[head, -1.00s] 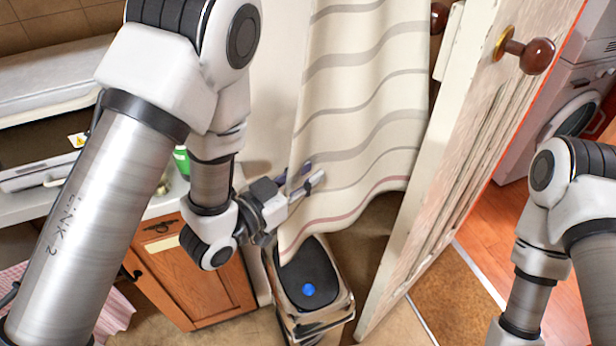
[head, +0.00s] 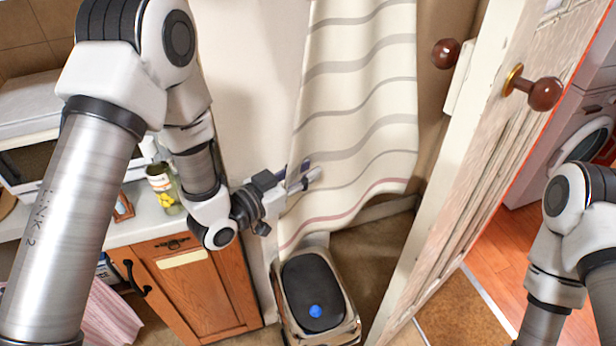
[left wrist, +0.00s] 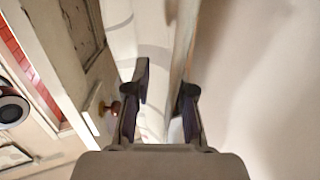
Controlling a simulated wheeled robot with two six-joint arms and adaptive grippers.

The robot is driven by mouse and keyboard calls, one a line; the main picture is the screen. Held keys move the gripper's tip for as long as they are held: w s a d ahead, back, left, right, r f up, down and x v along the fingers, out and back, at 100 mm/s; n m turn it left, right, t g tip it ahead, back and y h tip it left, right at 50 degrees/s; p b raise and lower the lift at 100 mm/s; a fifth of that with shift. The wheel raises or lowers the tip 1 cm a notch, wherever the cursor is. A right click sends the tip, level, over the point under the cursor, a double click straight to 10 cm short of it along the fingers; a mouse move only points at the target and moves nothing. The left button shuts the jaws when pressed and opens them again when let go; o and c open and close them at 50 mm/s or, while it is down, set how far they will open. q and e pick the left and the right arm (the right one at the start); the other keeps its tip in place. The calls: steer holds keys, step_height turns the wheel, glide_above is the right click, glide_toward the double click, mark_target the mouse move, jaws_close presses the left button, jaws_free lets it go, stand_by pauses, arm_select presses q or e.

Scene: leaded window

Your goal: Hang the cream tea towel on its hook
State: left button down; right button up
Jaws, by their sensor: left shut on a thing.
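The cream tea towel (head: 352,110) hangs as a long sheet with grey stripes and a reddish line near its lower hem. Its top runs out of the head view, so its upper edge and the hook are hidden. My left gripper (head: 307,177) is at the towel's left edge, low down, and is shut on the cloth. In the left wrist view the fingers (left wrist: 160,98) stand on both sides of the pale cloth (left wrist: 152,118). My right arm shows at the right edge; its gripper is out of view.
A bin with a dark lid and blue button (head: 315,311) stands below the towel. An open door (head: 478,150) with a brown knob (head: 545,93) is to the right. A wooden cabinet (head: 205,290) under a worktop is at left. A washing machine (head: 582,140) shows beyond the door.

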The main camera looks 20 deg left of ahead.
arm_select(q)
steer(key=shift+w+a+f, duration=0.1)
steer(key=shift+w+a, duration=0.6)
steer(key=shift+w, duration=0.35)
steer(key=shift+w+a+f, duration=0.1)
steer(key=shift+w+a, duration=0.65)
steer(key=shift+w, duration=0.35)
steer(key=shift+w+a+f, duration=0.1)
steer(key=shift+w+a, duration=0.6)
steer(key=shift+w, duration=0.35)
steer(key=shift+r, duration=0.1)
jaws_free()
steer(key=shift+s+p, duration=0.1)
steer(key=shift+p, duration=0.2)
